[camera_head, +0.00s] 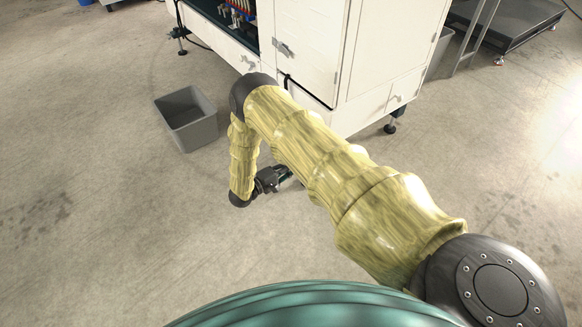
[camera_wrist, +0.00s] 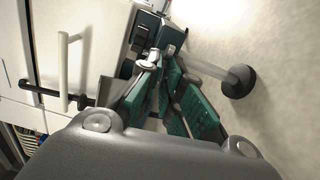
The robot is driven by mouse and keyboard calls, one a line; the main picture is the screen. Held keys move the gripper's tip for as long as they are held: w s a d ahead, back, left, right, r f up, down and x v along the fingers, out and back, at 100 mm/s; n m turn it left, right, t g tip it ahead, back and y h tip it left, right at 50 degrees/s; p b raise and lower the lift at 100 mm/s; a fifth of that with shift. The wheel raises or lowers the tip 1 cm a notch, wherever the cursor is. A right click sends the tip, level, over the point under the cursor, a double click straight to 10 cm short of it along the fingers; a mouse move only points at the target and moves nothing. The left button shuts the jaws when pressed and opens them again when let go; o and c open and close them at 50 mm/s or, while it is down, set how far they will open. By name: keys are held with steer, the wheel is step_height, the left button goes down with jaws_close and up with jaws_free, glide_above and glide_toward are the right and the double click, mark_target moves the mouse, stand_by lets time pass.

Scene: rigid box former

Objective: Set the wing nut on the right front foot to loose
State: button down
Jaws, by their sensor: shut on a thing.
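My gripper (camera_wrist: 160,62) is low beside the cabinet, with its green-padded fingers brought together at the tips. They are shut on a small light metal piece (camera_wrist: 152,57), which looks like the wing nut; its wings are partly hidden by the fingers. Beside it, a pale rod leads to a round dark foot pad (camera_wrist: 238,80) on the floor. In the head view my gripper (camera_head: 284,179) is near the floor, partly behind my forearm. The wing nut and the foot it belongs to do not show there. Whether the nut is loose or tight cannot be told.
The white cabinet (camera_head: 312,48) stands above the gripper; its handle (camera_wrist: 63,72) shows close in the wrist view. Another cabinet foot (camera_head: 390,127) is farther right. A grey bin (camera_head: 187,118) stands on the floor at left. The floor around is mostly clear.

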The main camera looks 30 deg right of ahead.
stand_by(0.3)
steer(key=c, duration=1.6)
jaws_free()
steer(key=shift+f, duration=0.1)
steer(key=shift+c, duration=0.2)
steer(key=shift+a, duration=0.1)
steer(key=a, duration=1.1)
steer(key=shift+s+a, duration=0.4)
steer(key=shift+s, duration=0.05)
